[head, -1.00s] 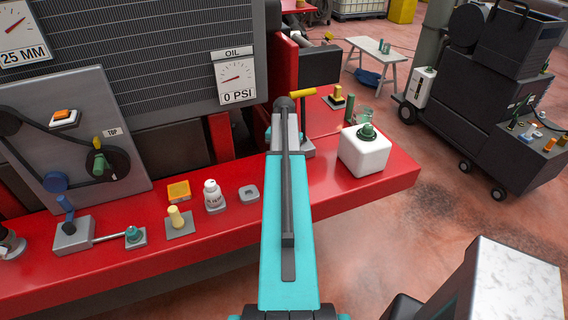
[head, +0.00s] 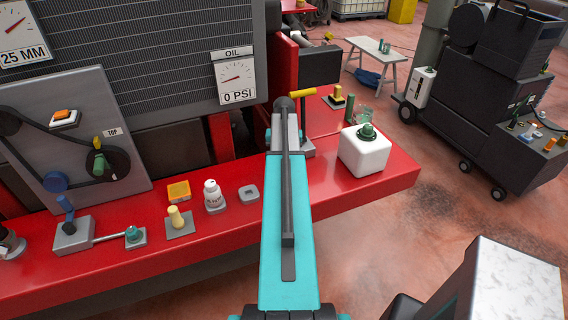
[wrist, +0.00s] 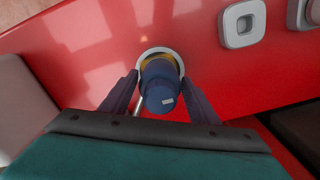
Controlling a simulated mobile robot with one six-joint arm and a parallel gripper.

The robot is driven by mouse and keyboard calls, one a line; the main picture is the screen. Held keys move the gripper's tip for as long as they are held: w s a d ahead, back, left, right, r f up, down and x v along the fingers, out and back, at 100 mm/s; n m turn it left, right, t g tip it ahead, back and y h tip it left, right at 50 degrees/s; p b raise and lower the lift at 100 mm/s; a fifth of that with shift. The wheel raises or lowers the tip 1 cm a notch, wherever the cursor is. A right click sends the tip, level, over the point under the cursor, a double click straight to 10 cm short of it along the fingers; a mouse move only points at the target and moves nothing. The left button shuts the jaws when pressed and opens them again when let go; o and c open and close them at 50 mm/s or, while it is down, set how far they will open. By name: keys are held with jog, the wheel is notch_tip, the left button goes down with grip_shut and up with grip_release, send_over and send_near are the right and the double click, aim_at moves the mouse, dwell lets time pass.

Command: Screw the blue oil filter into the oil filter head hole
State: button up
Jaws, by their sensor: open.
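The blue oil filter (wrist: 158,88) is seen nearly end-on in the middle of the wrist view, with a yellow band at its upper part. A pale ring (wrist: 145,57) shows around its far side; I cannot tell whether the filter sits in a hole there or only stands over it. My gripper (wrist: 160,100) is open, one finger on each side of the filter, with no clear grip on it. In the head view my arm hides both filter and gripper. I cannot clearly identify the oil filter head hole.
A grey square piece with a hole (wrist: 242,22) lies on the red bench (wrist: 80,45); it also shows in the head view (head: 248,193). A white bottle (head: 213,196) stands left of it. A white container (head: 364,152) stands right of my arm.

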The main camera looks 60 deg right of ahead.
jog(key=shift+n, duration=0.4)
jog(key=shift+n, duration=0.6)
jog(key=c, duration=0.6)
jog(key=shift+o, duration=0.2)
jog(key=shift+m, duration=1.2)
jog(key=shift+m, duration=0.6)
